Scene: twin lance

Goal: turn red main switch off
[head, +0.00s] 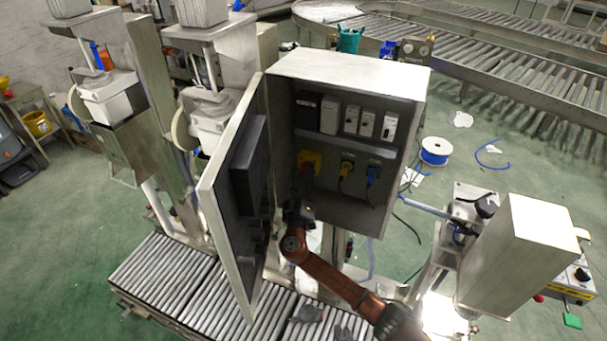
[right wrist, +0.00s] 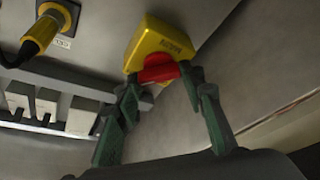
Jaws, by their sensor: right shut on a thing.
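The red main switch knob (right wrist: 158,70) sits on a yellow housing (right wrist: 160,42) marked MAIN in the right wrist view. In the head view the yellow housing (head: 310,160) is on the back panel inside the open grey cabinet (head: 350,72). My right gripper (right wrist: 160,82) has its green fingers on either side of the red knob and is shut on it. In the head view my right gripper (head: 298,212) reaches up into the cabinet's lower left, below the housing. The knob's exact angle is hard to read. My left gripper is not in view.
The cabinet door (head: 232,190) stands open on the left, close to my right gripper. A roller conveyor (head: 180,283) runs below.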

